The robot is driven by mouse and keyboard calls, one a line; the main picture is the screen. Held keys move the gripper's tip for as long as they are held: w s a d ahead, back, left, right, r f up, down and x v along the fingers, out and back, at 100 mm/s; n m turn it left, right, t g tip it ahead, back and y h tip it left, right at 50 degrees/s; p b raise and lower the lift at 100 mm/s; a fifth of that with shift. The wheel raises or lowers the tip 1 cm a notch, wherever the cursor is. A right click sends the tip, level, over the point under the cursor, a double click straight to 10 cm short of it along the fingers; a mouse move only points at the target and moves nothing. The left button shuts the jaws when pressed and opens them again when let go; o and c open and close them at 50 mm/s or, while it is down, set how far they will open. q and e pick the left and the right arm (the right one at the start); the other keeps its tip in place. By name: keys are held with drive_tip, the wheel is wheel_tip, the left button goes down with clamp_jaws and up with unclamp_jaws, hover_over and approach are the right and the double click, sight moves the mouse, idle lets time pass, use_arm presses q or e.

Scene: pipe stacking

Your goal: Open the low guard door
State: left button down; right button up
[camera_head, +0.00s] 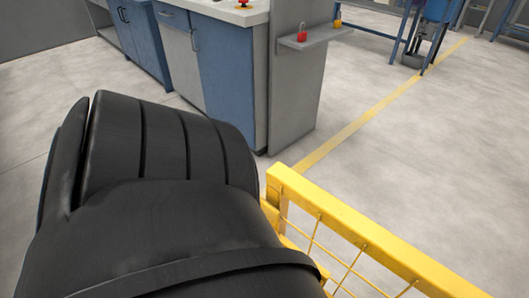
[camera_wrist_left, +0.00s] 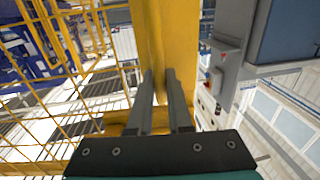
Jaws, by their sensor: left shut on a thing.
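The low guard door is yellow with a wire mesh panel; its top rail (camera_head: 365,232) runs from the middle to the lower right of the head view. In the left wrist view a broad yellow post (camera_wrist_left: 152,35) of it stands upright, with mesh to its left. My left gripper (camera_wrist_left: 159,82) is shut on a narrow yellow part of the door, seen between the two fingers; I cannot tell whether it is a handle or the frame edge. In the head view my black left arm hides the gripper and the door's near end. My right gripper is in neither view.
A blue and grey cabinet (camera_head: 225,72) with a grey end panel (camera_head: 297,95) stands beyond the door. Floor with a yellow line (camera_head: 365,119) is clear to the right.

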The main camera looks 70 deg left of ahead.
use_arm(q)
drive_tip(key=shift+s+d, duration=0.15)
drive_tip(key=shift+s, duration=0.2)
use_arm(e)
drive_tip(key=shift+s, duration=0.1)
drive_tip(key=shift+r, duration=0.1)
use_arm(q)
drive_tip(key=c, duration=0.8)
unclamp_jaws()
drive_tip(key=shift+c, duration=0.2)
